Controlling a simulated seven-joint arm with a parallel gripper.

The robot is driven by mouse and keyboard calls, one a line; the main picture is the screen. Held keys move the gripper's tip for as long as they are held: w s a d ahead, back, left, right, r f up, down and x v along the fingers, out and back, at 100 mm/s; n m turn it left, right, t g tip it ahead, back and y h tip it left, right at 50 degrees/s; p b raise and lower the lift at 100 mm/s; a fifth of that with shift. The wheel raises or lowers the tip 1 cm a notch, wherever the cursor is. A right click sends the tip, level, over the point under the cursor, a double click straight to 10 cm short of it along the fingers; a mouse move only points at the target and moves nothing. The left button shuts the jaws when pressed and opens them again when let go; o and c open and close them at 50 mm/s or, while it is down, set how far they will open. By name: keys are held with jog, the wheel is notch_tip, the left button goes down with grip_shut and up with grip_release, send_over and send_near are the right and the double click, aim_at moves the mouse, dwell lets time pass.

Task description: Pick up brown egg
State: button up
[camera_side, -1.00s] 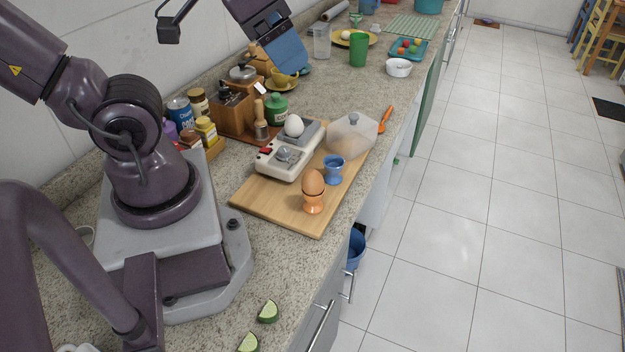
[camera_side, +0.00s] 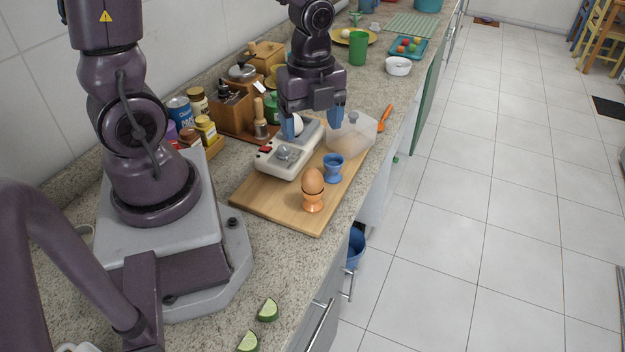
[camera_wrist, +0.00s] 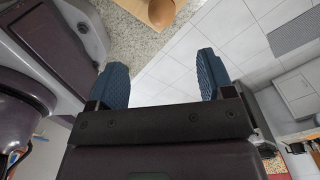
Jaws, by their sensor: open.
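The brown egg (camera_side: 312,181) sits upright in an orange egg cup (camera_side: 312,203) near the front end of the wooden board (camera_side: 270,206). In the wrist view the brown egg (camera_wrist: 163,11) shows at the top edge, partly cut off, beyond my fingertips. My gripper (camera_side: 314,128) is open, with its blue fingers pointing down behind the egg in the side view, apart from it. In the wrist view my gripper (camera_wrist: 163,75) has wide-spaced fingers with nothing between them.
A white egg (camera_side: 298,124) lies by the cream scale (camera_side: 284,157), partly hidden by my gripper. A blue egg cup (camera_side: 333,168) stands close behind the brown egg. A clear container (camera_side: 352,133) is further back. Lime wedges (camera_side: 268,310) lie on the front counter, which is mostly clear.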

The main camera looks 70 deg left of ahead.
aim_at(312, 169)
jog(key=shift+f+m, duration=0.4)
jog(key=shift+f, duration=0.05)
notch_tip(312, 169, down, 12)
jog(key=shift+w, duration=0.1)
jog(key=c, duration=1)
jog(key=shift+r, duration=0.1)
